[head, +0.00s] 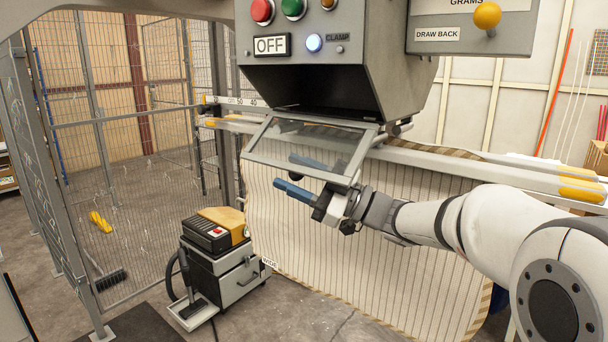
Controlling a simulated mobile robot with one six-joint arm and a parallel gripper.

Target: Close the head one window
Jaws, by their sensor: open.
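The head one window (318,140) is a clear pane in a grey frame. It stands open, tilted outward and down from the front of the grey head box (340,92), whose dark opening shows above it. My gripper (284,172) is at the window's lower edge, with its blue fingers spread apart and nothing between them. One finger shows through the pane and the other shows below the frame. I cannot tell whether either finger touches the window.
A striped fabric sheet (400,220) hangs behind my gripper, below a white rail (480,172) with yellow ends. A control box with a yellow knob (487,15) hangs at upper right. A vacuum-like machine (215,260) stands at lower left, before a mesh fence (110,130).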

